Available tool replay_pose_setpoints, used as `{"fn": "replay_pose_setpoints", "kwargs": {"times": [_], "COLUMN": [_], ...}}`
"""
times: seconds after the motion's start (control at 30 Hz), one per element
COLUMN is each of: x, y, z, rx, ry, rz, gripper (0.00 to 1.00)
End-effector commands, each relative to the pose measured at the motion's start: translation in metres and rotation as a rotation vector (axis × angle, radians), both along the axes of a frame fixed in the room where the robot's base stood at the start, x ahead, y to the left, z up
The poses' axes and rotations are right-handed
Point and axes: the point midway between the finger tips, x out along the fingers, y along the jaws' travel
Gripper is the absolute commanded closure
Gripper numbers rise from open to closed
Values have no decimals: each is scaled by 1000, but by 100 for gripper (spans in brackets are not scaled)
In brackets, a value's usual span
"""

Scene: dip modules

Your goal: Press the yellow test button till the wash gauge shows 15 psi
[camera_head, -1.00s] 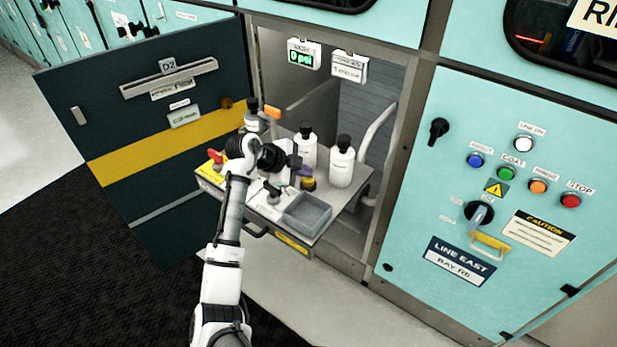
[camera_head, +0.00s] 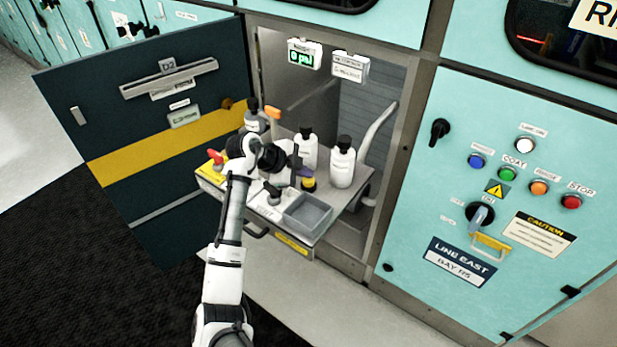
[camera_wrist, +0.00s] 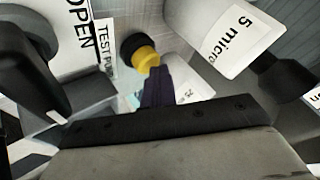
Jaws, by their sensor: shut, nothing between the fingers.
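The yellow test button (camera_head: 308,185) stands on the pulled-out tray, just left of the right-hand white bottle. In the wrist view the yellow button (camera_wrist: 147,58) has a dark round part, beside a label starting "TEST PU". My gripper (camera_head: 304,172) is shut and empty, its dark purple fingers at the button. In the wrist view my gripper's fingertips (camera_wrist: 155,76) overlap the button's near edge; I cannot tell whether they press it. The wash gauge (camera_head: 304,54) hangs at the top of the open bay; its green digits look like 0 psi.
White bottles (camera_head: 342,163) with black caps stand close behind the button. A grey open bin (camera_head: 307,213) sits at the tray's front right. A red-handled valve (camera_head: 215,156) is at the left. The dark door (camera_head: 150,200) stands open at left.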

Motion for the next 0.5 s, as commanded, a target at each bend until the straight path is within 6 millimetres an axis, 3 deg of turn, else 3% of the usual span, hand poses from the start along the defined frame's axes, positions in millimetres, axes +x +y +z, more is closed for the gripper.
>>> {"fn": "replay_pose_setpoints", "kwargs": {"times": [0.27, 0.5], "x": [-2, 0], "y": [-1, -1], "z": [-2, 21], "rx": [-2, -4], "ry": [10, 3], "rz": [-3, 0], "gripper": [100, 100]}}
